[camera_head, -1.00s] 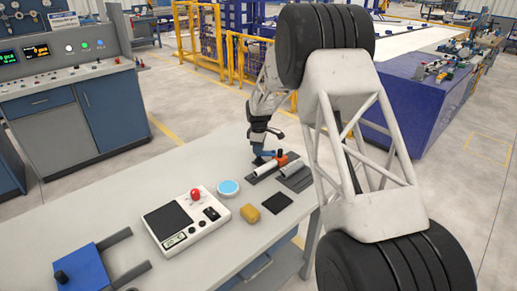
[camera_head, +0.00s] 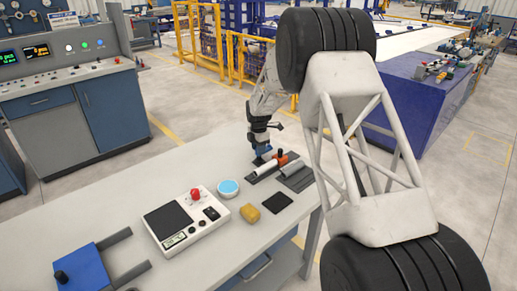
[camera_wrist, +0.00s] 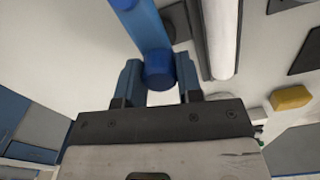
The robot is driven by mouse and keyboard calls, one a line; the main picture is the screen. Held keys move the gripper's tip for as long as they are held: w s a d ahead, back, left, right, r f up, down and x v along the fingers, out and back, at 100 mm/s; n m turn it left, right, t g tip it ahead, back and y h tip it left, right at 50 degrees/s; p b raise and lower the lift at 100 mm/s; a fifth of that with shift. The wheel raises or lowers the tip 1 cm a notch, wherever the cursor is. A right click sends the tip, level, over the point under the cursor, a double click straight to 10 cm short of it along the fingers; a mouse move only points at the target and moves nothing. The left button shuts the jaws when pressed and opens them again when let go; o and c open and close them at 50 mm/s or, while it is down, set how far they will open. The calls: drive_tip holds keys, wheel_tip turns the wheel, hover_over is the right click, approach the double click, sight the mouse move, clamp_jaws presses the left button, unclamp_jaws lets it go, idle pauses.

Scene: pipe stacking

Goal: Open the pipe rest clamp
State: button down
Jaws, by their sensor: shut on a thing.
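My gripper (camera_head: 262,151) is at the far end of the workbench, over the pipe rest. In the wrist view its two blue fingers (camera_wrist: 158,80) stand on either side of a blue clamp handle (camera_wrist: 150,30) and are shut on it. A white pipe (camera_head: 265,168) lies on the dark pipe rest, beside an orange part (camera_head: 282,160). The pipe also shows in the wrist view (camera_wrist: 222,35), to the right of the handle. How far the clamp is open cannot be told, as my gripper hides part of it.
On the bench (camera_head: 130,206) are a white control box with a red button (camera_head: 195,194), a light-blue disc (camera_head: 228,187), a yellow block (camera_head: 250,214), a dark pad (camera_head: 277,202) and a blue fixture (camera_head: 90,272). The bench's left side is mostly clear.

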idle(0.4)
drive_tip(key=c, duration=0.8)
unclamp_jaws()
drive_tip(key=shift+r, duration=0.1)
drive_tip(key=shift+r, duration=3.8)
